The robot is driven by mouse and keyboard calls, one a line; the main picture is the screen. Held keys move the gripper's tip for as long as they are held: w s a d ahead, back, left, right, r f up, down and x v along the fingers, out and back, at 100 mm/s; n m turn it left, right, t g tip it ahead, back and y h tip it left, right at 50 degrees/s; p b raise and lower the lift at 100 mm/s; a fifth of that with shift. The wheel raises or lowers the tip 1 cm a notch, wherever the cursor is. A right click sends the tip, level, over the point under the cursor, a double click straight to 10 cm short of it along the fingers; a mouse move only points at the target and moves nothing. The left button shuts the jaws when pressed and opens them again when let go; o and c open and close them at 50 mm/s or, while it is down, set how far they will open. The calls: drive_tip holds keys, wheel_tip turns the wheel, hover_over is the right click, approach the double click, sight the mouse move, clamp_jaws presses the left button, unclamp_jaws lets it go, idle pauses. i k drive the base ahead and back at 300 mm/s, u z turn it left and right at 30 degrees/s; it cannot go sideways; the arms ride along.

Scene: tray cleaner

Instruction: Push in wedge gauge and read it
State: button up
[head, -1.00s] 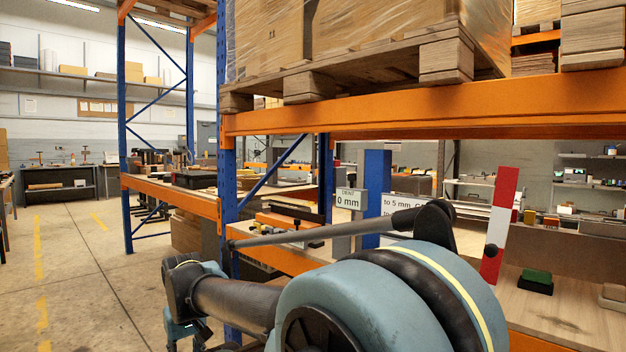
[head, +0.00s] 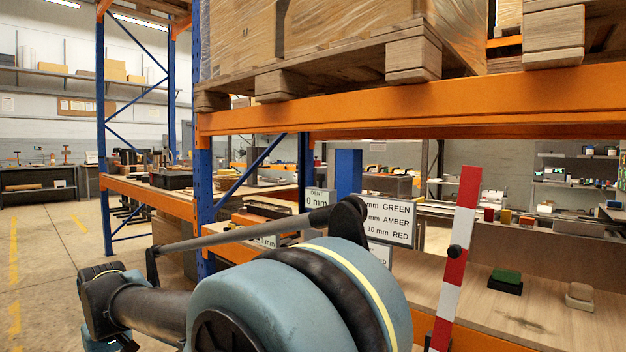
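I cannot make out the wedge gauge for sure in the head view. A white sign (head: 388,219) in the middle carries lines ending in GREEN, AMBER and 10 mm RED; its left side is partly cut off by my arm. A smaller sign (head: 317,197) left of it reads DENT and 0 mm. A tilted red-and-white striped bar (head: 452,270) with a black knob stands right of the signs. My arm's large teal joint fills the lower middle and hides what lies behind it. My gripper does not show.
An orange rack beam (head: 400,105) crosses above, carrying a pallet (head: 345,75) with wrapped boxes. A blue upright (head: 203,150) stands left of my arm. A wooden surface (head: 550,310) at right holds a green-topped block (head: 506,280) and a beige block (head: 579,295). Open floor lies far left.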

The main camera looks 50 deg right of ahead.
sight(315, 198)
drive_tip(key=u, duration=0.05)
drive_tip(key=i, duration=1.15)
drive_tip(key=z, duration=1.65)
